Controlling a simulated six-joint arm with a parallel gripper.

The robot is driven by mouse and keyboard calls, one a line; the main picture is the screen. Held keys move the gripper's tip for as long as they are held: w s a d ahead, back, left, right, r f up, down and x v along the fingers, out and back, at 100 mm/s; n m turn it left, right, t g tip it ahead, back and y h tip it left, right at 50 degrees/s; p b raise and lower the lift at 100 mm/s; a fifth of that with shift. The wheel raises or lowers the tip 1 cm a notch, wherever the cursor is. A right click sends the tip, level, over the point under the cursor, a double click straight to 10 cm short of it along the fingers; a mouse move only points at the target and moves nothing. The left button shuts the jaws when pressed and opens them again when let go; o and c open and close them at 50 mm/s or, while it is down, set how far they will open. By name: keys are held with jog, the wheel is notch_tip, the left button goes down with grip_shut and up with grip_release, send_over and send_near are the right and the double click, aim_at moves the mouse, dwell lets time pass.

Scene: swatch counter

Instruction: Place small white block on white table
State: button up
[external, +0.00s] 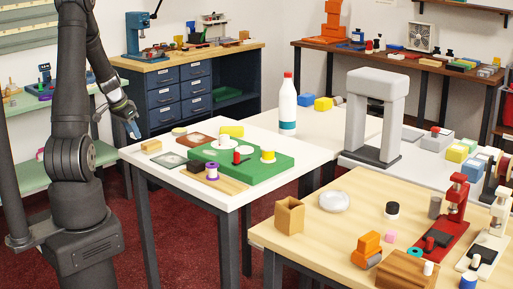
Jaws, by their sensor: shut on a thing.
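The white table (148,162) stands at the middle left, with several things on its top. My gripper (133,128) is just off the table's left corner, at or slightly above the height of its top, and points down and to the right. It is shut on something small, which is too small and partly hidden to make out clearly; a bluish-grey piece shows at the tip. I cannot pick out a small white block with certainty anywhere on the table.
A tan block (151,146) lies at the table's left corner, close to my gripper. A green board (255,170) bears a red piece and white and yellow pieces. A white bottle (287,105) stands at the back. Some bare tabletop shows along the front-left edge.

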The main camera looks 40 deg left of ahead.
aim_at(133, 137)
jog(key=shift+f, duration=1.6)
jog(key=shift+f, duration=0.1)
jog(key=o, duration=0.9)
jog(key=shift+f, duration=0.1)
jog(key=shift+o, duration=0.2)
jog(key=v, duration=1.2)
jog(key=shift+r, duration=0.25)
jog(key=x, duration=1.2)
jog(key=shift+f, duration=0.25)
jog(key=shift+r, duration=0.2)
